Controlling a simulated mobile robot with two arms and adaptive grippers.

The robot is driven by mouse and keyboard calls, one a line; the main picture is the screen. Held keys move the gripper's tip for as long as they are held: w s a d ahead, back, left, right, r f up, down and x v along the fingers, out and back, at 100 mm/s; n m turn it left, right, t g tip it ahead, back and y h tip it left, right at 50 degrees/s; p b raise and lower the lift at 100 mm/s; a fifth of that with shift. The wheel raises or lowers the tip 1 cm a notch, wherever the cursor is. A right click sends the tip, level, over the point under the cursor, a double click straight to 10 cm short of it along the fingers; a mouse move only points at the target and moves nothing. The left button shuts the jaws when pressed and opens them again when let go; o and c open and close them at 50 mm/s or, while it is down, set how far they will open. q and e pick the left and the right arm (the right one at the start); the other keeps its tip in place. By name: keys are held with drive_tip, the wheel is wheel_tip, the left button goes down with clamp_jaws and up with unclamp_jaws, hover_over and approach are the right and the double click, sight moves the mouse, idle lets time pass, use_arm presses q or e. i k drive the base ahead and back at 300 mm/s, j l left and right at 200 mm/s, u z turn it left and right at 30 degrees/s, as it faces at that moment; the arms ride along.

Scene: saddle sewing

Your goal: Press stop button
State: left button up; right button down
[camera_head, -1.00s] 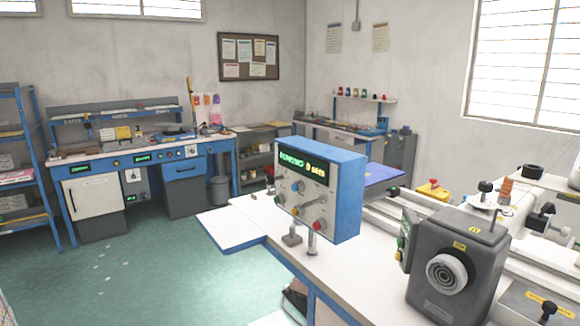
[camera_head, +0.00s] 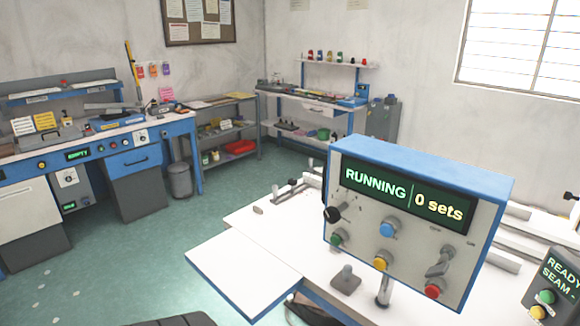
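A blue and grey control box (camera_head: 418,215) stands on a post over the white machine table at the right. Its green display (camera_head: 405,192) reads "RUNNING" and "0 sets". On its front are a red button (camera_head: 434,288) at the lower right, a yellow button (camera_head: 381,263), a green button (camera_head: 336,239), a blue button (camera_head: 388,229), a black knob (camera_head: 332,213) and a grey lever switch (camera_head: 439,263). The small labels by them are too small to read, so I cannot confirm which one is marked stop. Neither of my grippers is in view.
The white table (camera_head: 240,272) juts out with a blue edge below the box. A second panel (camera_head: 552,290) reading "READY" and "SEAM" has green and yellow buttons at the far right. Workbenches (camera_head: 110,150) line the back left. Green floor (camera_head: 110,270) is open in front.

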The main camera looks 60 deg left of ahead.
sight(433, 292)
drive_tip(key=k+j, duration=0.1)
drive_tip(key=j, duration=0.6)
drive_tip(key=k+j, duration=0.1)
drive_tip(key=j, duration=1.25)
drive_tip(key=k+j, duration=0.15)
drive_tip(key=j, duration=0.55)
